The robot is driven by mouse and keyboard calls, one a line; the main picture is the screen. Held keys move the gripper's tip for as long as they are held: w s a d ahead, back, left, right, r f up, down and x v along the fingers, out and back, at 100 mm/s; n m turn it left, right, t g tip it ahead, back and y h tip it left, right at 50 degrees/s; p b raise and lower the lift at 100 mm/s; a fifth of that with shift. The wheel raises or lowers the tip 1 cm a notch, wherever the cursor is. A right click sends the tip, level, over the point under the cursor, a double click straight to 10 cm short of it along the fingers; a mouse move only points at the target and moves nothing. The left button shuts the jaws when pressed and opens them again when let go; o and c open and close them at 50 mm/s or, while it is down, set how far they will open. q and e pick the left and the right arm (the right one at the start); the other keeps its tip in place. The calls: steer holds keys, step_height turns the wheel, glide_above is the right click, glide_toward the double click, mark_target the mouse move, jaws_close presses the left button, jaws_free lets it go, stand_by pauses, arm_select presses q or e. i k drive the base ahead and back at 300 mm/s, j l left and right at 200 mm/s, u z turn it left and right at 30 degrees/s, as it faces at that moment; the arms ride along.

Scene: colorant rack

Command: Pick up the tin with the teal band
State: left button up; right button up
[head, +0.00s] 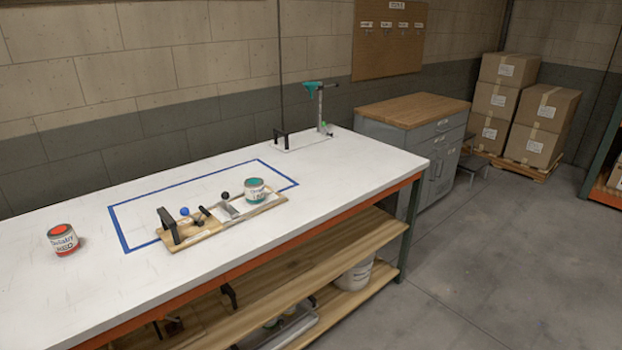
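The tin with the teal band (255,191) stands upright at the right end of a wooden board on the white workbench. A second tin with a red band (63,240) stands upright on the bare bench top at the left. Neither of my grippers is in the head view.
The wooden board (204,236) carries a black handle and dark and blue knobs, partly inside a blue taped rectangle (126,242). A stand with a teal top (320,104) is at the bench's far end. A wood-topped cabinet (412,107) and stacked boxes (541,118) stand beyond. The floor at right is clear.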

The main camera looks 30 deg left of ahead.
mark_target(254, 188)
steer(key=i+u, duration=0.15)
steer(key=i, duration=0.4)
steer(key=i+l+u, duration=0.1)
steer(key=i, duration=0.45)
steer(key=i+l+u, duration=0.1)
steer(key=i+u, duration=0.15)
steer(key=u, duration=0.15)
steer(key=i+l+u, duration=0.15)
steer(key=u, duration=0.2)
steer(key=i+l+u, duration=0.25)
steer(key=u, duration=0.15)
steer(key=i+l+u, duration=0.15)
steer(key=l+u, duration=0.25)
steer(key=j, duration=0.1)
